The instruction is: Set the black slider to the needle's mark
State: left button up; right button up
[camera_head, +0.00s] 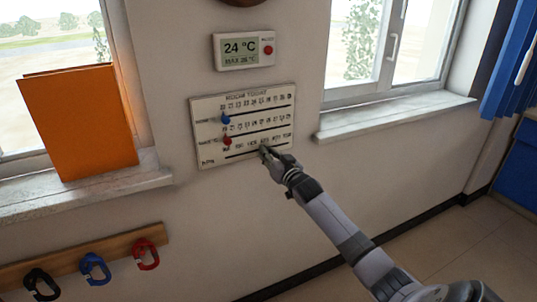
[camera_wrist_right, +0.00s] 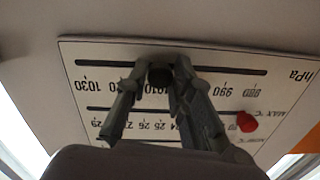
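A white board (camera_head: 200,106) with three slots and printed scales hangs on the wall. Its lowest slot is the hPa scale, seen upside down in the wrist view (camera_wrist_right: 225,70). The black slider (camera_wrist_right: 160,76) sits in that slot near the 1010 label, between my right fingertips. My right gripper (camera_head: 265,151) reaches the board from the lower right; its fingers (camera_wrist_right: 160,72) appear closed against both sides of the slider. The fingers hide part of the scale. No needle shows; only the bottom edge of a brown round object (camera_head: 242,2) is in view above. My left gripper is out of view.
A blue slider (camera_head: 225,118) and a red slider (camera_head: 227,140) sit in the upper slots, left of my gripper. A thermometer display (camera_head: 243,50) is above the board. An orange folder (camera_head: 80,120) stands on the left sill. Hooks with coloured clips (camera_head: 94,268) are lower left.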

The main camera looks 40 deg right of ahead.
jog(key=o, duration=0.4)
jog(key=shift+c, duration=0.2)
jog(key=shift+s, duration=0.1)
jog(key=v, duration=1.1)
jog(key=shift+s, duration=0.4)
